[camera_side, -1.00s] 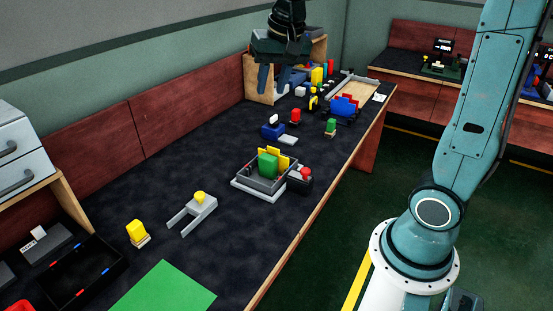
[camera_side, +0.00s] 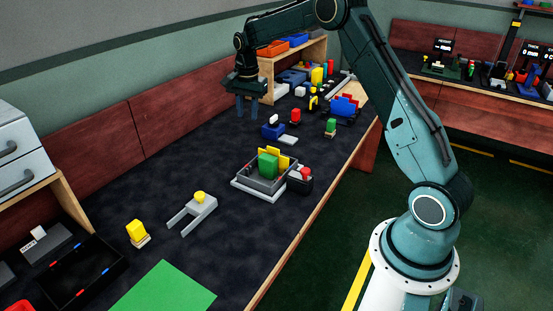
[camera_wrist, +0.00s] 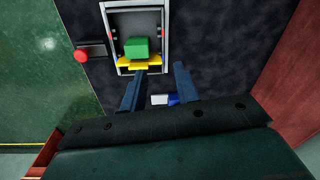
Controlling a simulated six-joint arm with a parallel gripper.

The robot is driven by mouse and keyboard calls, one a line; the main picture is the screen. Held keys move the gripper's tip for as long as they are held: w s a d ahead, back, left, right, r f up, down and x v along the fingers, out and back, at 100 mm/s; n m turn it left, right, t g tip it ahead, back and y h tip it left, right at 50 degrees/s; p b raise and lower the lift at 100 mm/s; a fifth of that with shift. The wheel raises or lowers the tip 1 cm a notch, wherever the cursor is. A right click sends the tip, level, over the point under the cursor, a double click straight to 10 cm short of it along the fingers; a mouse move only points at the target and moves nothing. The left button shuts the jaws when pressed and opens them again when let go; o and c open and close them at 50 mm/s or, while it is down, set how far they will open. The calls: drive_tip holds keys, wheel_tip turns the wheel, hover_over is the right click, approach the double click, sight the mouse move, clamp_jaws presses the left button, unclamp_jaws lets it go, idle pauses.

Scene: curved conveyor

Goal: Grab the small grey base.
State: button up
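A small flat light grey piece (camera_side: 288,139), which looks like the small grey base, lies on the dark table beside a blue block (camera_side: 272,128). In the wrist view a pale grey piece (camera_wrist: 160,99) shows next to a blue one (camera_wrist: 174,99), just below and between my fingers in the picture. My gripper (camera_side: 247,116) is above the table near the back wall, left of the grey piece in the side view. In the wrist view my gripper (camera_wrist: 160,70) has its fingers apart with nothing between them.
A grey tray (camera_side: 249,181) holds a green block and yellow pieces, with a red-button box (camera_side: 299,182) beside it. A red piece (camera_side: 295,116) and a green piece (camera_side: 330,127) stand near the grey piece. A wooden shelf (camera_side: 268,82) stands behind.

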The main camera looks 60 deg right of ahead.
drive_tip(key=w+d+f+m, duration=0.2)
drive_tip(key=d+f, duration=0.2)
drive_tip(key=f, duration=0.4)
hover_over(253, 160)
drive_tip(key=shift+g, duration=0.4)
drive_tip(key=shift+w+f, duration=0.1)
drive_tip(key=shift+f, duration=4.1)
drive_tip(key=shift+f, duration=0.1)
drive_tip(key=shift+a+f, duration=0.15)
drive_tip(key=shift+f, duration=2.35)
clamp_jaws()
